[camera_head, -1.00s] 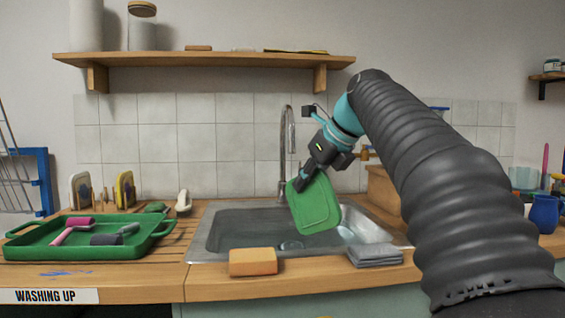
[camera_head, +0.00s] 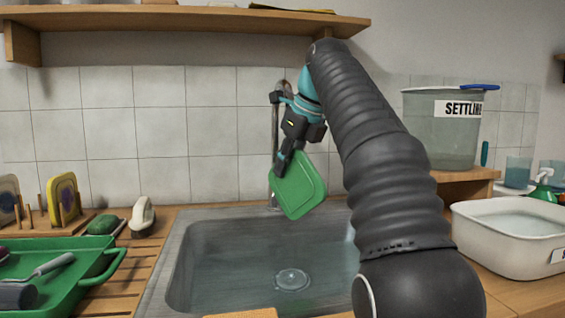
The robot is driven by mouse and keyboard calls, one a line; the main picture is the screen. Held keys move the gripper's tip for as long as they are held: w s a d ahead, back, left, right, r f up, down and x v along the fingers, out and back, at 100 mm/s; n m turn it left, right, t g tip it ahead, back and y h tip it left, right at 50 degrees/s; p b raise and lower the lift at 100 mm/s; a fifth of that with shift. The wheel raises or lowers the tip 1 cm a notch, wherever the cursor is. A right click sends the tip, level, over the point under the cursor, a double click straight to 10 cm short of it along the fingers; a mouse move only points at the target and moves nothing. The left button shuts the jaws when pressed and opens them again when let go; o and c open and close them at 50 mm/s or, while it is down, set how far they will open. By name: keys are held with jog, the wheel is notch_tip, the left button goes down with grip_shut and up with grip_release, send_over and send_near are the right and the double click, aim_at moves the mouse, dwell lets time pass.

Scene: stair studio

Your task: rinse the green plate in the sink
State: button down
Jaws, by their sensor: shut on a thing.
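The green plate (camera_head: 300,187) is a flat square with rounded corners. My gripper (camera_head: 284,165) is shut on its upper left edge and holds it tilted over the back of the sink. The metal sink (camera_head: 199,262) has a round drain (camera_head: 292,280) in its floor and looks wet inside. The tap (camera_head: 274,122) rises behind my gripper, and its upper part is partly hidden by my arm. I cannot see any water running onto the plate.
A green tray (camera_head: 88,279) with paint rollers stands on the left drainboard, near a white brush (camera_head: 142,217). A white basin (camera_head: 519,242) of water and a bucket marked SETTLING (camera_head: 441,140) stand on the right. A wooden shelf (camera_head: 190,20) runs above.

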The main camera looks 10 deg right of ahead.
jog(key=shift+w, duration=0.15)
jog(key=shift+f, duration=0.5)
notch_tip(320, 180, down, 20)
dwell(1.4)
jog(key=shift+r, duration=0.15)
dwell(1.6)
jog(key=shift+r, duration=9.95)
